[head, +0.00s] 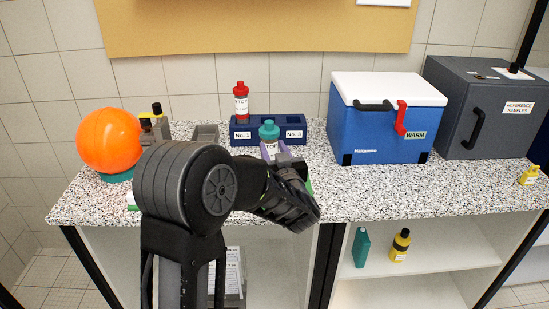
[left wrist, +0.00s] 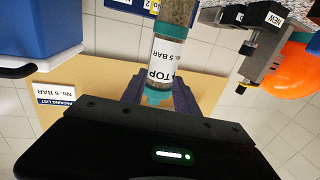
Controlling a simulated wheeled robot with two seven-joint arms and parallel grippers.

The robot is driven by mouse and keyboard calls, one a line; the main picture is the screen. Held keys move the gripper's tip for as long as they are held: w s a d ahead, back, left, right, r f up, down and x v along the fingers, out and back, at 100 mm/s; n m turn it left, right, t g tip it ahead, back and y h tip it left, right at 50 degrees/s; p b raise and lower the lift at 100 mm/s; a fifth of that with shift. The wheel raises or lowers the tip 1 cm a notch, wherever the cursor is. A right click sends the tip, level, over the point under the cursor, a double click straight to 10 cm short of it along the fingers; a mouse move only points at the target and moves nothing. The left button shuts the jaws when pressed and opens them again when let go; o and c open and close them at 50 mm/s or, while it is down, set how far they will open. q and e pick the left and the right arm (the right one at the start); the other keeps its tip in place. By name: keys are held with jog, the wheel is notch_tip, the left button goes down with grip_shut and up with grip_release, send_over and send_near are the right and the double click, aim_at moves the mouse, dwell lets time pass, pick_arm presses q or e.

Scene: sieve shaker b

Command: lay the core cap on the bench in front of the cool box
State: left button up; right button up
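The core cap (head: 269,130) is teal and sits on top of a core tube labelled TOP, which stands upright in the middle of the blue rack (head: 253,137). In the left wrist view, which is upside down, the cap (left wrist: 157,97) lies between the fingers of my left gripper (left wrist: 158,88). The fingers look spread on either side of it; contact is not clear. In the head view my left gripper (head: 282,152) is in front of the tube and hides its lower part. The blue cool box (head: 380,126) with white lid stands right of the rack. My right gripper is not in view.
The bench top (head: 385,185) is clear in front of the cool box. An orange ball-shaped object (head: 110,140) is at the left, and a dark grey box (head: 490,107) at the right.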

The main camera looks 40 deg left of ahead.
pick_arm(q)
jog(key=shift+o, duration=0.4)
jog(key=o, duration=0.3)
jog(key=shift+a, duration=0.1)
jog(key=o, duration=0.4)
jog(key=shift+p+x, duration=0.3)
jog(key=shift+x, duration=0.85)
jog(key=shift+c, duration=0.2)
jog(key=shift+w, duration=0.1)
jog(key=shift+a, duration=0.1)
jog(key=shift+p+x, duration=0.9)
jog(key=shift+x, duration=1.65)
jog(key=shift+w+r, duration=0.1)
jog(key=shift+c, duration=0.2)
